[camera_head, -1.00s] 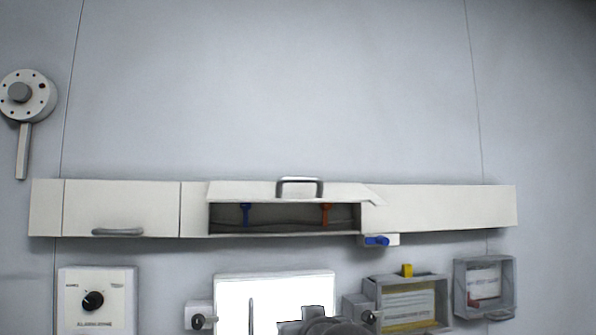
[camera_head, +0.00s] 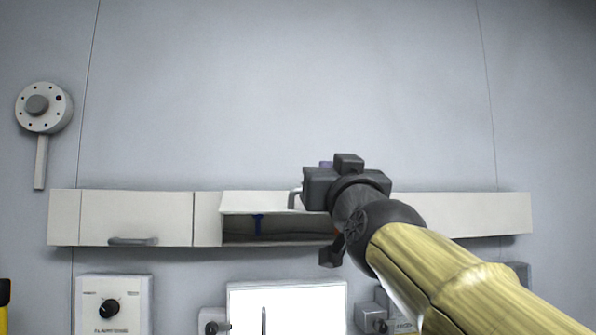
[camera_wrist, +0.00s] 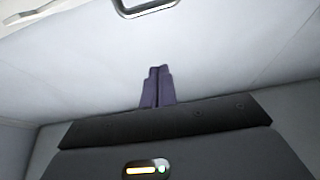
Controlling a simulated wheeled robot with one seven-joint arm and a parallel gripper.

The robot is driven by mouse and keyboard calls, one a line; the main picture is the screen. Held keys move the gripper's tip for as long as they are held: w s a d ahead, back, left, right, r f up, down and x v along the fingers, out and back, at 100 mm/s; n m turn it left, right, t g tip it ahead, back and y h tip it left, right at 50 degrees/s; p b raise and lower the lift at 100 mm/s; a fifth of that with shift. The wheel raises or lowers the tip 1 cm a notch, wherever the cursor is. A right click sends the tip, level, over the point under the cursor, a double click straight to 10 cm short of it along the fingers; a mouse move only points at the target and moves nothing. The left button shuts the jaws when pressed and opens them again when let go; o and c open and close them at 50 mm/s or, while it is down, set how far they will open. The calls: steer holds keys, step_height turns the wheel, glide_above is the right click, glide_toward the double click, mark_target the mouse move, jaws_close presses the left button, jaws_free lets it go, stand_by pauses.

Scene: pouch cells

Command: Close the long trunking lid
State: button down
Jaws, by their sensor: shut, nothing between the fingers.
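The long trunking lid (camera_head: 250,203) is raised and tilted out above the open middle section of the white wall trunking. Its grey handle (camera_head: 293,198) is partly hidden behind my gripper (camera_head: 326,164). My gripper is in front of the lid's right part, with its purple fingers just showing at the top. In the wrist view the fingers (camera_wrist: 157,72) are shut and empty. A metal handle (camera_wrist: 148,9) lies ahead of the fingertips there, apart from them, on a pale surface. My arm hides the right end of the opening.
A closed lid with a handle (camera_head: 133,241) is on the left. A dial box (camera_head: 113,304) and a bright white panel (camera_head: 287,306) are below.

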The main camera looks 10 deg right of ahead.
steer(key=p+x, duration=0.4)
steer(key=x, duration=0.5)
step_height(320, 180, down, 4)
steer(key=shift+s+f, duration=0.15)
steer(key=shift+f, duration=0.05)
steer(key=shift+a+f+b, duration=0.1)
steer(key=shift+f+b, duration=0.1)
steer(key=shift+b, duration=0.35)
